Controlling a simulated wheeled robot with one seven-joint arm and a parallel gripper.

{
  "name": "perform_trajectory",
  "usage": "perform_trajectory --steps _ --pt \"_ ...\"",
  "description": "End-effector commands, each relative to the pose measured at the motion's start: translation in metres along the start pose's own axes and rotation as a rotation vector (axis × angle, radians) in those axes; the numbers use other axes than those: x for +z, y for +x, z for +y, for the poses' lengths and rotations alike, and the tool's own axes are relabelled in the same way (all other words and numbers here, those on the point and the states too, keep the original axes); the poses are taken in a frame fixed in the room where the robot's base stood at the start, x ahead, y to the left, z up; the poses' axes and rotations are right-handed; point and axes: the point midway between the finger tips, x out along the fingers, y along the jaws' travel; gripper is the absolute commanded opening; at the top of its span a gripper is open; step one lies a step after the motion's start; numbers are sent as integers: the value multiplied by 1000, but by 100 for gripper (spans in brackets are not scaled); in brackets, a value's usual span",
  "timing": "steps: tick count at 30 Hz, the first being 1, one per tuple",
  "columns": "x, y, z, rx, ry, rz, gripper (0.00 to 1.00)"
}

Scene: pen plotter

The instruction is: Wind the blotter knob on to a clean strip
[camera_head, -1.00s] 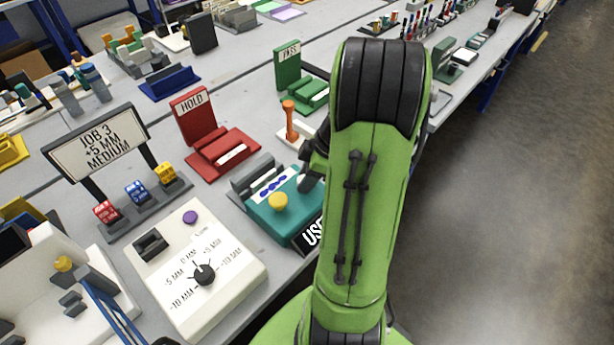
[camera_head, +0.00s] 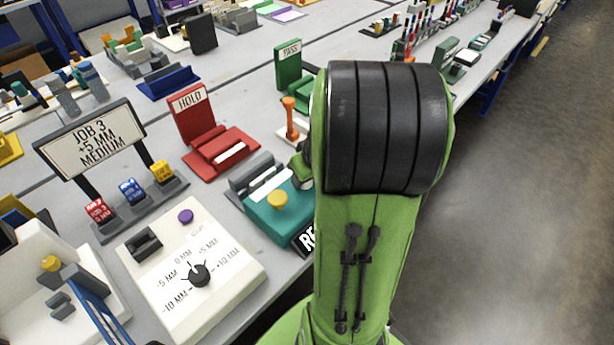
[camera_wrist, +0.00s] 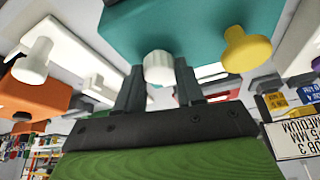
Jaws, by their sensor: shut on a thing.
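The teal blotter (camera_head: 272,220) stands on the bench left of my arm in the head view, with a yellow knob (camera_head: 277,199) on top. Its white strip (camera_head: 269,186) looks blank, without marks. In the wrist view a white ribbed knob (camera_wrist: 159,67) sits on the teal body (camera_wrist: 190,22), between the two dark fingers of my gripper (camera_wrist: 160,82). The gripper is shut on this knob. My arm hides most of the gripper in the head view.
A white dial box (camera_head: 190,265) stands in front left of the blotter. A red HOLD stand (camera_head: 222,150) is behind it, near an orange-handled stamp (camera_head: 290,120) and green PASS stand (camera_head: 288,68). The job sign (camera_head: 90,140) is at left. Open floor lies right.

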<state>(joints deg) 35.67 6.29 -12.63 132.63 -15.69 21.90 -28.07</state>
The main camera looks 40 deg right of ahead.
Motion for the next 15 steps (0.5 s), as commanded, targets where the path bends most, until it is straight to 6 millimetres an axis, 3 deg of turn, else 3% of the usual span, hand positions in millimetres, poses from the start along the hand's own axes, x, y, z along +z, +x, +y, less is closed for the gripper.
perform_trajectory --steps 15 --pt "-1 0 -3 128 307 0 7"
